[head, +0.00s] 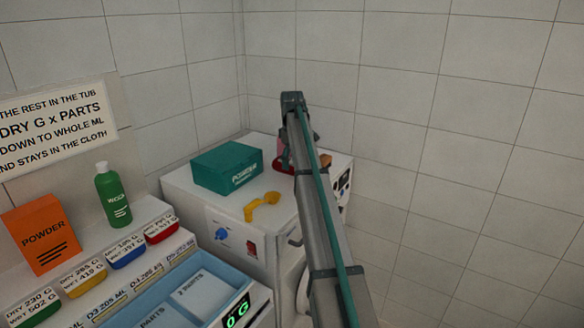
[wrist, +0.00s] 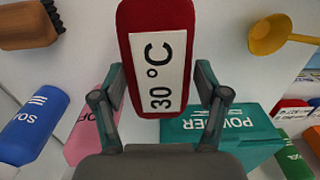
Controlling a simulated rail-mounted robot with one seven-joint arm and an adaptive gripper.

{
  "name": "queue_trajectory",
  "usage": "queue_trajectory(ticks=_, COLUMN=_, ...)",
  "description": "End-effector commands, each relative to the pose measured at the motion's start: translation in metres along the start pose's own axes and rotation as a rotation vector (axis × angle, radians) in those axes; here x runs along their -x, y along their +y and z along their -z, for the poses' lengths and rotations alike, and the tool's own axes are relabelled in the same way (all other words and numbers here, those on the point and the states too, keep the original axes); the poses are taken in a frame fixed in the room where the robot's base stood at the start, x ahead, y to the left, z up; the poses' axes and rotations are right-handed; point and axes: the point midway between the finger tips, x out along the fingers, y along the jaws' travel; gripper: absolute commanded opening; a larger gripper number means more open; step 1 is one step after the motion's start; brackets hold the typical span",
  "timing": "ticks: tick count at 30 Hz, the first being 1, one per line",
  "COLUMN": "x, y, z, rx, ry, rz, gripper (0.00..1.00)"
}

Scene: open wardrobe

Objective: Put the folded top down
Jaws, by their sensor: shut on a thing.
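My gripper (wrist: 160,90) is shut on a dark red folded piece with rounded ends, the folded top (wrist: 160,17), which carries a white "30 °C" label. One finger is on each side of it in the wrist view. In the head view, a bit of red (head: 282,167) shows beside my arm, over the top of the white machine (head: 228,212). My arm hides most of it and my gripper there. I cannot tell whether the folded top touches the surface below.
On the machine stand a teal powder box (head: 227,167) and a yellow scoop (head: 262,205). The wrist view also shows a wooden brush (wrist: 30,25), a blue bottle (wrist: 33,125) and a pink pack (wrist: 88,135) close by. Left is a counter with an orange powder box (head: 41,234) and green bottle (head: 113,195).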

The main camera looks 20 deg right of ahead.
Motion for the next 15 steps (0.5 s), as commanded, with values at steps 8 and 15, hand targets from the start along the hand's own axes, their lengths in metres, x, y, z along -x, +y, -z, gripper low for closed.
queue_trajectory(ticks=8, x=-0.024, y=0.006, z=0.004, rx=0.0, ry=-0.001, rz=0.002, gripper=0.47)
queue_trajectory(ticks=15, x=-0.041, y=0.007, z=0.004, rx=0.0, ry=0.001, rz=-0.001, gripper=0.47)
